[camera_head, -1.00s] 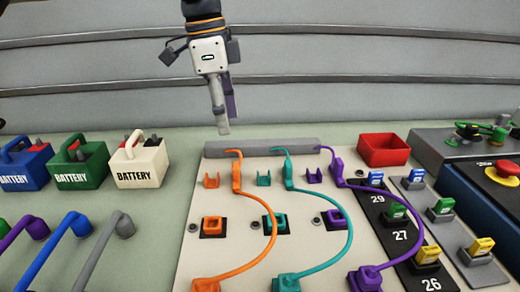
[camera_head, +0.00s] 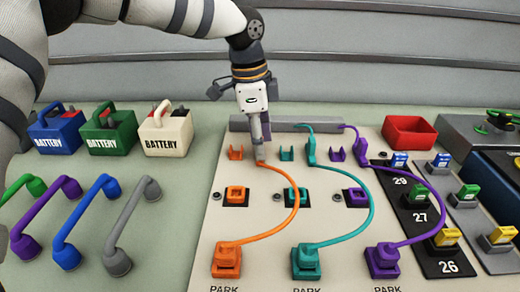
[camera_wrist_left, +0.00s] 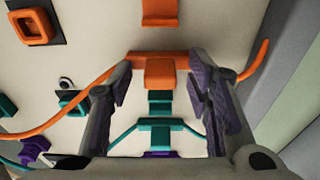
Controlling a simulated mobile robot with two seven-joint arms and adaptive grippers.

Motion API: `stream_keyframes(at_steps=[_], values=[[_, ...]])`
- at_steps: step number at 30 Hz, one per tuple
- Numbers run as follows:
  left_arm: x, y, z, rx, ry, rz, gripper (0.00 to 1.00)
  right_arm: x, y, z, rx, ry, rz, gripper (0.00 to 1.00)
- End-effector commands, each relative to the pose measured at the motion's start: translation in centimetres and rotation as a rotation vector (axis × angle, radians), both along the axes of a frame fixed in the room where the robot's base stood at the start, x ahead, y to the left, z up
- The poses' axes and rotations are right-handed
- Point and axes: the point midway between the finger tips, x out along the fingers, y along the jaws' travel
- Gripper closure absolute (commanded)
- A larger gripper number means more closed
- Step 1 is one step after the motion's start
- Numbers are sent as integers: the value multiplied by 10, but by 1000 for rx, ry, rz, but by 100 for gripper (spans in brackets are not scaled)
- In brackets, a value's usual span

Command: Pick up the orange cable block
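My left gripper (camera_head: 260,150) points down over the upper end of the orange cable (camera_head: 292,208) and hides most of that end in the head view. In the left wrist view the gripper (camera_wrist_left: 160,85) is open, with one finger on each side of the orange cable's upper block (camera_wrist_left: 159,73). The block shows between the fingers, with gaps on both sides. The cable curves down to another orange block (camera_head: 227,260) at the PARK row. My right gripper is not in view.
Teal (camera_head: 309,150) and purple (camera_head: 360,143) cable ends stand to the right. An orange clip (camera_head: 236,153) is close on the left, and an orange socket (camera_head: 236,194) lies below. A grey bar (camera_head: 285,127) runs behind. A red bin (camera_head: 409,132) stands at the back right.

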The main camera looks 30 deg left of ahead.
Motion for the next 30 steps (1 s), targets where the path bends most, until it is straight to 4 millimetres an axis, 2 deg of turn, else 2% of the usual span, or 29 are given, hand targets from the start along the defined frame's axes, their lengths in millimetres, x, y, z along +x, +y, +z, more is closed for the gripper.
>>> stream_keyframes(at_steps=[1, 4, 5, 17, 20, 22, 27, 30], values=[[0, 0, 0, 0, 0, 0, 69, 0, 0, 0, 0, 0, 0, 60], [0, 0, 0, 0, 0, 0, 92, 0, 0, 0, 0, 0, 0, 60], [0, 0, 0, 0, 0, 0, 96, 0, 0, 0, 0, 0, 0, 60], [0, 0, 6, 1, 0, 0, 96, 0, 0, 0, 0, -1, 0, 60], [1, 0, 21, 1, -3, 1, 96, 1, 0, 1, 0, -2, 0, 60], [-1, -1, 38, 1, -5, -1, 96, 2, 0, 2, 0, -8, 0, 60], [-34, -26, 91, 2, -16, -3, 96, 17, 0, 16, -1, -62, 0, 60], [-59, -43, 110, 4, -15, -5, 96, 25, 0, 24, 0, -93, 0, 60]])
